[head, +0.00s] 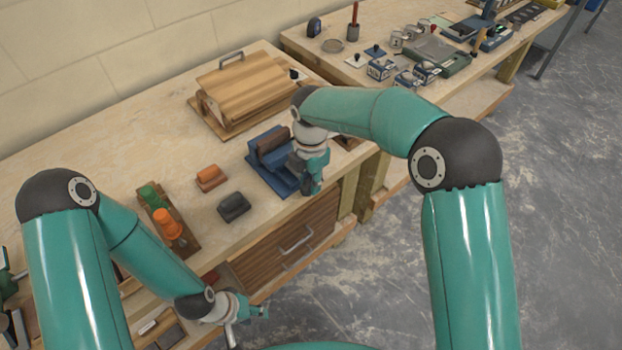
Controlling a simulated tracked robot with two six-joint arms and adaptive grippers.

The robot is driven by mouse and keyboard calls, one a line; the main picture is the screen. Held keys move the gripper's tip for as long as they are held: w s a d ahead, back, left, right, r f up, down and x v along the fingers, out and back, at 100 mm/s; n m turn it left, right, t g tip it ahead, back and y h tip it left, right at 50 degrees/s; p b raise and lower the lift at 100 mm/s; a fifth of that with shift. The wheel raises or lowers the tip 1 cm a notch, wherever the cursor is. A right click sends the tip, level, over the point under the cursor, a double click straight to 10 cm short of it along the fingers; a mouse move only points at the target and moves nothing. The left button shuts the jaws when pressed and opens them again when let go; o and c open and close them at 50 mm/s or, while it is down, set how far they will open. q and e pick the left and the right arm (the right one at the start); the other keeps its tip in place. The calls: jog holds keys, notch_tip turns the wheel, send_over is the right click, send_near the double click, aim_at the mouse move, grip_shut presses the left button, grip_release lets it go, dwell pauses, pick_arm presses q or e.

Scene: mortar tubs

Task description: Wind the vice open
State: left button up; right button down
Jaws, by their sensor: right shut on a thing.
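The blue vice (264,176) sits at the front edge of the workbench, in the middle of the head view. Its jaws (268,143) are blue with a brownish part beside them; the gap between them is hard to tell. My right gripper (304,184) reaches down at the vice's front end, at the bench edge. It is shut on the vice handle, which the gripper and wrist mostly hide. My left gripper (250,322) hangs low in front of the bench, well apart from the vice. Its fingers look spread and empty.
An orange block (211,178) and a dark grey block (233,207) lie left of the vice. A board with green and orange tools (168,223) is further left. A wooden case (240,92) stands behind. A drawer (285,250) is below. A second bench (330,62) holds many small items.

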jog(key=t+h+b, duration=0.2)
jog(key=b, duration=0.1)
jog(key=shift+s+a+f+h, duration=0.15)
jog(key=shift+a+h, duration=0.25)
jog(key=shift+s+a+t+h+b, duration=0.1)
jog(key=shift+a+t+h+b, duration=0.1)
jog(key=shift+t+h+b, duration=0.95)
jog(key=shift+h, duration=0.35)
jog(key=c, duration=1)
grip_release()
jog(key=shift+o, duration=0.2)
